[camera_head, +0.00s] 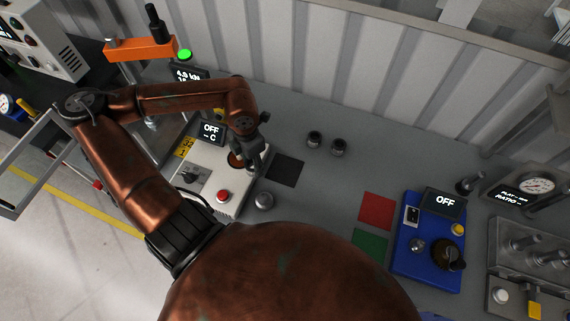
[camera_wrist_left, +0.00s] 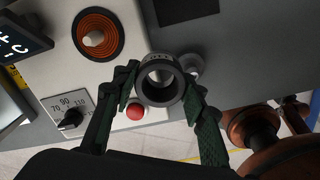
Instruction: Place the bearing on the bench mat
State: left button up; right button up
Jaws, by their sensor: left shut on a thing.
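The bearing (camera_wrist_left: 160,82) is a dark grey ring with a bright inner bore, seen in the left wrist view. My left gripper (camera_wrist_left: 163,88) is shut on it, with a green-padded finger on either side. In the head view my left gripper (camera_head: 252,162) is over the right part of the white heater unit, and the bearing is hard to make out there. A black square mat (camera_head: 285,170) lies flat on the grey bench, just right of the gripper, and looks bare. It also shows at the top of the left wrist view (camera_wrist_left: 188,10). My right gripper is not in view.
The white heater (camera_head: 207,178) has a round orange coil (camera_wrist_left: 98,36), a dial and a red button (camera_head: 223,196). A grey round part (camera_head: 264,200) stands beside it. Red (camera_head: 377,210) and green squares and a blue unit (camera_head: 428,240) lie right.

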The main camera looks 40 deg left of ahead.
pick_arm(q)
jog(key=shift+w+d+f, duration=0.15)
jog(key=shift+w, duration=0.4)
jog(key=shift+w+d+f, duration=0.1)
jog(key=shift+w+f, duration=0.05)
jog(key=shift+w, duration=0.35)
jog(key=shift+w+d+f+p, duration=0.25)
jog(key=shift+w+d+f, duration=0.25)
jog(key=shift+w+f, duration=0.95)
jog(key=shift+w+d+f+p, duration=0.2)
jog(key=shift+w+d+f, duration=0.35)
jog(key=shift+w+f, duration=0.95)
jog(key=shift+w+d+f+p, duration=0.25)
jog(key=shift+w+d+f, duration=0.25)
jog(key=shift+w+f, duration=0.95)
jog(key=shift+w+f+p, duration=0.2)
jog(key=shift+f+p, duration=0.05)
jog(key=shift+f, duration=0.35)
jog(key=shift+w+f+p, duration=0.15)
jog(key=shift+f+p, duration=0.05)
jog(key=shift+f, duration=0.7)
jog(key=o, duration=1)
jog(key=shift+o, duration=0.4)
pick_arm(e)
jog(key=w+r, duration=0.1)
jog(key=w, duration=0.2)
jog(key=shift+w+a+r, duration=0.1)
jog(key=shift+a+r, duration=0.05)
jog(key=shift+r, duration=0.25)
